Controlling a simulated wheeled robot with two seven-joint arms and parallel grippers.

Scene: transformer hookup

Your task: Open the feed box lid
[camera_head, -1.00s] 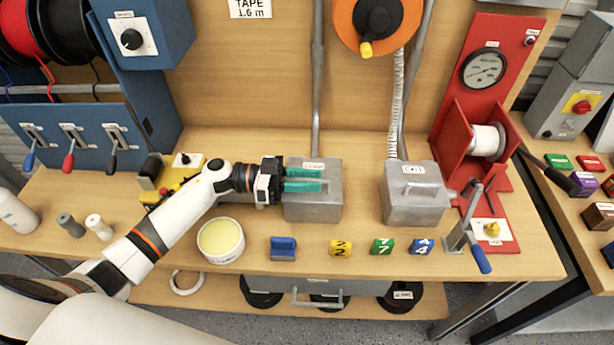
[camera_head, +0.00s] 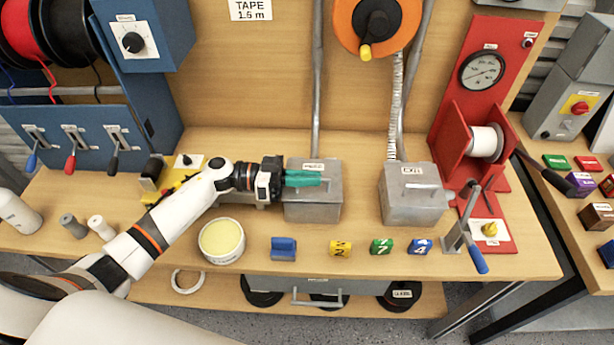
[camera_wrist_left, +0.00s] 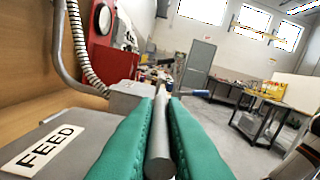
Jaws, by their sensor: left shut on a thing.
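The feed box (camera_head: 312,200) is a grey metal box on the bench, below a vertical conduit. Its lid (camera_wrist_left: 80,130) carries a white FEED label in the left wrist view and looks closed. My left gripper (camera_head: 305,178) lies over the top of the feed box, coming in from the left. In the left wrist view its green fingers (camera_wrist_left: 160,135) are shut on the grey round bar of the lid handle (camera_wrist_left: 159,145). In the head view the fingers hide most of the handle. My right gripper is not in view.
A second grey box with a handle, the exit box (camera_head: 412,195), stands to the right. A red winch stand (camera_head: 480,150) stands farther right.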

